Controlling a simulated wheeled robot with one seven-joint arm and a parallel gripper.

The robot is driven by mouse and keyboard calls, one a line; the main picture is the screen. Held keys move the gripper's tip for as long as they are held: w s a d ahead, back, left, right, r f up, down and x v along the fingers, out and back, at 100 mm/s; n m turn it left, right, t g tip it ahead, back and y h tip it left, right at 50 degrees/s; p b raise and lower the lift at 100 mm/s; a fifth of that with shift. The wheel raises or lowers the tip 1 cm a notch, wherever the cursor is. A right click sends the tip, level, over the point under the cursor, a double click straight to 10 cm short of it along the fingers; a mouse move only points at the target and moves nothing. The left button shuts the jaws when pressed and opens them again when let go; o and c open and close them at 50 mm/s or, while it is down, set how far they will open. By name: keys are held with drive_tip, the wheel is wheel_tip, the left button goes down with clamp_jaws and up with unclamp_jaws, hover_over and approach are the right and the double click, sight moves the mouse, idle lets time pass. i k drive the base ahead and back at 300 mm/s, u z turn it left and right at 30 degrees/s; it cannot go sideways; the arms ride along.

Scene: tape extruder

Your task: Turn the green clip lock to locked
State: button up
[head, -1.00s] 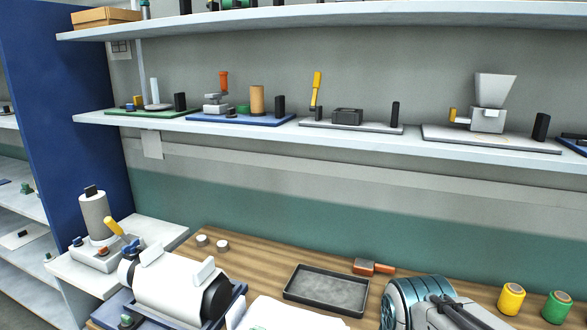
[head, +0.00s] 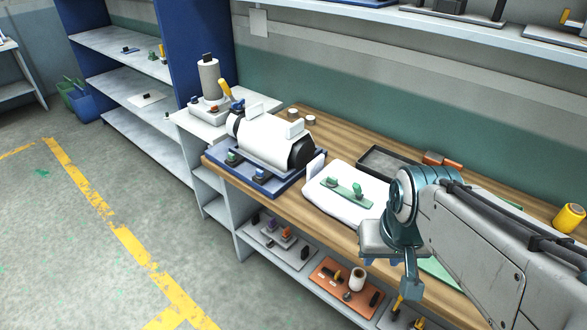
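The white tape machine (head: 268,138) with a black round end lies on a blue base (head: 215,163) at the left of the wooden bench. A green strip with green knobs (head: 345,190) lies on a white pad right of the machine. I cannot tell from this distance how the green clip is turned. My gripper (head: 382,261) is right of the machine, apart from these clips.
A white unit with an upright roll (head: 209,78) and yellow lever stands behind the machine. A dark tray (head: 385,163) and an orange-handled tool (head: 442,160) lie at the bench's back. An orange board (head: 330,275) sits on the lower shelf. The floor at left is clear.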

sight(331, 182)
drive_tip(key=u, duration=0.65)
drive_tip(key=i, duration=0.75)
drive_tip(key=z, duration=0.75)
